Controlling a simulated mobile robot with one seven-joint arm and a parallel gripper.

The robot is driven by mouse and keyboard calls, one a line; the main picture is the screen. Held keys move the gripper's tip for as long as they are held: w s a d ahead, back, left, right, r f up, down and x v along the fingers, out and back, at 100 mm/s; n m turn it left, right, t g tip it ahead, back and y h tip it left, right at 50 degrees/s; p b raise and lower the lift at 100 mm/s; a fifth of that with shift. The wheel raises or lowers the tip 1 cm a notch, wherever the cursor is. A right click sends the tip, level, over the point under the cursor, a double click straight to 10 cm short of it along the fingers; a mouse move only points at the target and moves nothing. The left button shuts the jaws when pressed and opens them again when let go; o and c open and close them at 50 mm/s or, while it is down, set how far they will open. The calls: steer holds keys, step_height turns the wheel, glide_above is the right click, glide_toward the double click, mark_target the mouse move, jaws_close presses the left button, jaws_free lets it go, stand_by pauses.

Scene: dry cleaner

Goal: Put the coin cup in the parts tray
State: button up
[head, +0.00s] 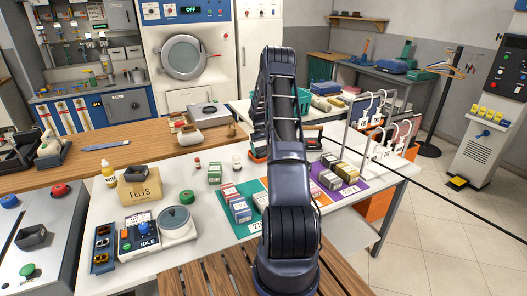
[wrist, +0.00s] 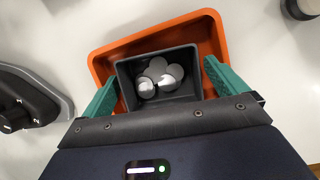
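The coin cup (wrist: 188,96) is a dark grey square cup holding several round silver-grey coins, seen from above in the wrist view. It is inside the outline of the orange parts tray (wrist: 101,62). I cannot tell if the cup's base touches the tray floor. In the head view, a bit of the orange tray (head: 257,154) shows left of my arm. My arm hides the cup and gripper there.
In the wrist view, a dark grey object (wrist: 30,95) lies left of the tray. In the head view, a white hanger rack (head: 378,125) stands right, with boxes on coloured mats (head: 258,184) nearer. A teal basket (head: 304,98) is behind my arm.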

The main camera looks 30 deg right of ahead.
steer(key=shift+r, duration=0.15)
steer(key=v, duration=1.2)
steer(key=s+a+r+t, duration=0.1)
steer(key=s+a+r, duration=0.45)
steer(key=r, duration=0.35)
steer(key=s+a+r+t+h, duration=0.1)
steer(key=s+a+r+t, duration=0.1)
steer(key=s+a+r, duration=0.45)
steer(key=s+a+r+t, duration=0.1)
steer(key=s+a+r, duration=0.3)
steer(key=s+r, duration=0.5)
steer(key=s+a+r+t, duration=0.1)
steer(key=s+a+r, duration=0.2)
steer(key=s, duration=0.4)
steer(key=s+a+r+t, duration=0.1)
steer(key=s+a+r, duration=0.2)
steer(key=s, duration=0.3)
steer(key=s+a+f+t, duration=0.1)
steer(key=s+a, duration=0.1)
steer(key=s, duration=0.5)
steer(key=s+a+f+t+y, duration=0.1)
steer(key=s+a+f+t, duration=0.1)
steer(key=s, duration=0.6)
steer(key=shift+s+f, duration=0.3)
